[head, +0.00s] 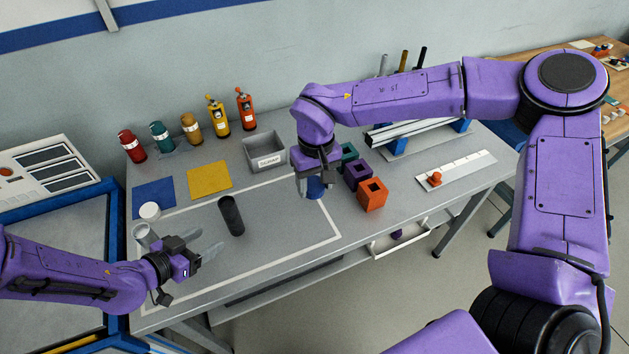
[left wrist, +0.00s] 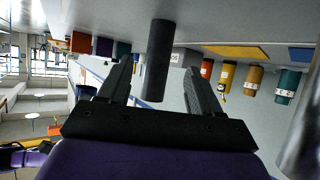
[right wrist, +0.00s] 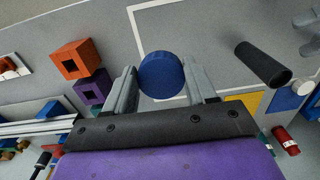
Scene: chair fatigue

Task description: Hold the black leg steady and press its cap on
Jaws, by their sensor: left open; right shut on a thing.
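The black leg (head: 231,215) is a dark hollow tube standing on the grey table inside the white outline. It also shows in the left wrist view (left wrist: 160,60), lined up between the fingers, and in the right wrist view (right wrist: 262,64). My left gripper (head: 212,243) is open, low over the table, to the near left of the leg; I cannot tell whether the leg is within its fingertips. My right gripper (head: 314,184) is shut on a blue round piece (right wrist: 160,75), apart from the leg and to its right. A white round cap (head: 149,210) lies at the left.
A grey tube (head: 145,234) stands at the left edge. Blue (head: 154,198) and yellow (head: 210,180) mats and a grey bin (head: 264,152) lie behind the leg. Purple (head: 358,174) and orange (head: 372,194) hollow blocks sit right of my right gripper. The table middle is clear.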

